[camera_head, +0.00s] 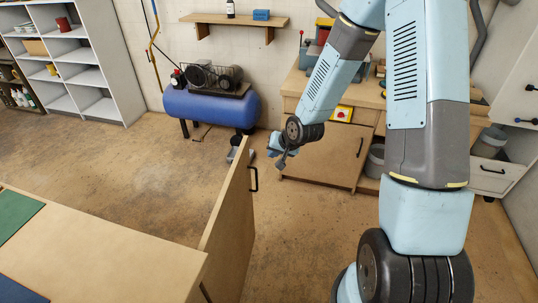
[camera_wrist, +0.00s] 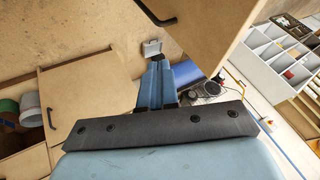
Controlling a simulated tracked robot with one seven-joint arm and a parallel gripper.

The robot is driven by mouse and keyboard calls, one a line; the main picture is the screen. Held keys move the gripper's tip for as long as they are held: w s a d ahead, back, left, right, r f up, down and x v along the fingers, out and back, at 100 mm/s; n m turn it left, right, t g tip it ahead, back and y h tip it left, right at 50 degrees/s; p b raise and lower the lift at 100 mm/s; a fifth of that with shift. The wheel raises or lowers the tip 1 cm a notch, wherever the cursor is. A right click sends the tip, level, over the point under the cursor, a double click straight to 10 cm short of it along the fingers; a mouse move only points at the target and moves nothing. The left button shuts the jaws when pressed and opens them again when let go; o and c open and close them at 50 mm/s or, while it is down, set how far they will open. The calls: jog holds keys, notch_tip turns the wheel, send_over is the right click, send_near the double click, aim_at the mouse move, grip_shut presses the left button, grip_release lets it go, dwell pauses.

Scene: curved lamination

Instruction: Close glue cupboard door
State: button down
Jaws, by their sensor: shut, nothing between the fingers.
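An open plywood cupboard door (camera_head: 232,225) stands on edge in the foreground of the head view, beside the bench, with a black bar handle (camera_head: 253,180) near its top. I take it as the glue cupboard door, though no label shows. In the wrist view a plywood panel (camera_wrist: 212,25) with a black handle (camera_wrist: 156,14) hangs at the top, probably the same door. My gripper (camera_head: 281,160) is shut and empty, to the right of the door and apart from it. Its blue fingers show in the wrist view (camera_wrist: 158,82), below the panel.
A bench top (camera_head: 100,245) fills the lower left. A back workbench has a shut cupboard door (camera_head: 325,155); buckets (camera_wrist: 30,103) stand beside it. A blue compressor (camera_head: 210,105) and white shelves (camera_head: 85,60) are at the back. Much of the floor between is clear.

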send_near(248, 162)
notch_tip(248, 162, down, 3)
jog(key=w+d, duration=0.1)
jog(key=d, duration=0.2)
jog(key=shift+w+a+f, duration=0.15)
jog(key=shift+w+a, duration=0.1)
jog(key=shift+a, duration=0.5)
jog(key=shift+w+a+f, duration=0.15)
jog(key=shift+w+a, duration=0.05)
jog(key=shift+a, duration=0.55)
jog(key=shift+w+a+f, duration=0.15)
jog(key=shift+w+a, duration=0.1)
jog(key=shift+a, duration=0.5)
